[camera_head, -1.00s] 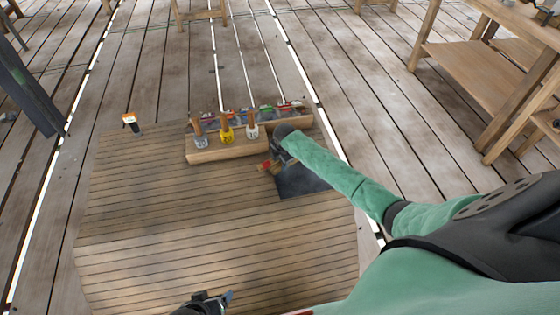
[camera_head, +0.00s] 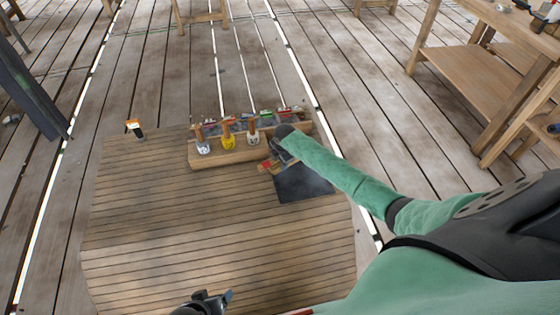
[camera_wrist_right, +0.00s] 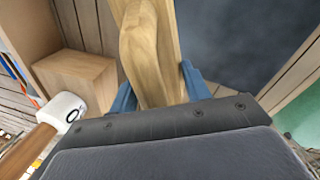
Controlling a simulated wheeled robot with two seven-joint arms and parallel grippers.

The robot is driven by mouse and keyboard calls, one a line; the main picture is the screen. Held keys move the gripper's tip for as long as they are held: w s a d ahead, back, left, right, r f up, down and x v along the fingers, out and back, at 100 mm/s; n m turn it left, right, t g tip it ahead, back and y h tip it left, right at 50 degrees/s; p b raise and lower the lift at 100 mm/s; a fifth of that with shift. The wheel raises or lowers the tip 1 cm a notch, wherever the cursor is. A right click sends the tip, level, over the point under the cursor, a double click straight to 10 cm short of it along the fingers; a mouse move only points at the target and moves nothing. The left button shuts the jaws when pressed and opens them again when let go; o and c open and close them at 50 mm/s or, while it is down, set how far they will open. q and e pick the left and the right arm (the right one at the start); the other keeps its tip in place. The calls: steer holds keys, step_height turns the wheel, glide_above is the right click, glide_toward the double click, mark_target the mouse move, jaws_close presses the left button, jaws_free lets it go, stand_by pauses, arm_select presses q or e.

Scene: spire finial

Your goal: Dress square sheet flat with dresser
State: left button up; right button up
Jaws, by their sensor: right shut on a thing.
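The dark grey square sheet (camera_head: 304,184) lies on the slatted wooden platform (camera_head: 200,222), right of its middle. In the right wrist view it is a dark surface (camera_wrist_right: 235,40). My right gripper (camera_head: 272,163) is shut on the wooden dresser (camera_wrist_right: 150,45), whose pale body runs between the blue fingers. In the head view the dresser (camera_head: 266,168) shows only in part, at the sheet's upper left edge; my arm hides some of it. I cannot tell whether it touches the sheet. My left gripper (camera_head: 222,298) is at the bottom edge, apart from the sheet; its jaw opening is unclear.
A wooden block rack (camera_head: 225,155) with several wooden-handled tools stands just behind the sheet, near my right gripper. A white mallet head (camera_wrist_right: 66,108) shows close in the right wrist view. The platform's left and front are clear.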

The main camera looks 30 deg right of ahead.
steer(key=shift+w+f+b, duration=0.1)
steer(key=shift+f+b, duration=0.85)
steer(key=shift+f, duration=1.3)
steer(key=shift+r, duration=0.2)
steer(key=shift+c, duration=0.6)
steer(key=shift+r, duration=0.1)
step_height(320, 180, up, 4)
steer(key=p, duration=0.4)
